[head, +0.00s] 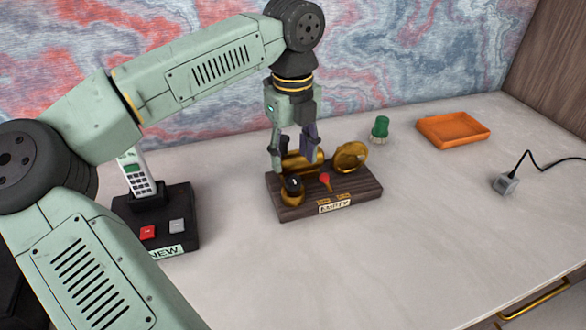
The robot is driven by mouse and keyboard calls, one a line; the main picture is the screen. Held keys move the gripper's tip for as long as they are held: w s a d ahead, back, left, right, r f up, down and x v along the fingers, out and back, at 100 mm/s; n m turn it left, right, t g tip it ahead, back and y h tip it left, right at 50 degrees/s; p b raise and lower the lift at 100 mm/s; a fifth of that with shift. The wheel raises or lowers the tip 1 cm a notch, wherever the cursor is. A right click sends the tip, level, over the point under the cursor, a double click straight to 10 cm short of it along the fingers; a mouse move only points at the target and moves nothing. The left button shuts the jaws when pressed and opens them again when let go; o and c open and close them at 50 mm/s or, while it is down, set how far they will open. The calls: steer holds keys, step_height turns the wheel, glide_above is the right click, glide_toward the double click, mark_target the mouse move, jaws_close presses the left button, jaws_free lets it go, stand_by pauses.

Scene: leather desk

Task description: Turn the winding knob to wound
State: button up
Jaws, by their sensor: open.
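A brass mechanism on a dark wooden base (365,190) stands on the desk near the middle of the head view. It has a horizontal brass cylinder (304,159), a round brass disc (351,156) at the right, a red pointer piece (324,179), and a dark-topped brass knob (292,188) at the front left. I cannot tell for sure which part is the winding knob. A small front label (334,206) seems to read "EMPTY". My gripper (291,164) points down, open, over the left part of the mechanism. Its fingers partly hide the cylinder; contact cannot be told.
A cordless phone (138,175) stands in a dark base with red and grey buttons, labelled "NEW", at left. A green-topped item (380,128), an orange tray (454,131) and a grey plug with black cable (506,184) lie right. The front-right desk is clear.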

mark_target(293, 178)
steer(key=shift+f+p, duration=0.4)
steer(key=shift+f, duration=2.4)
steer(key=shift+c, duration=0.4)
steer(key=c, duration=1.1)
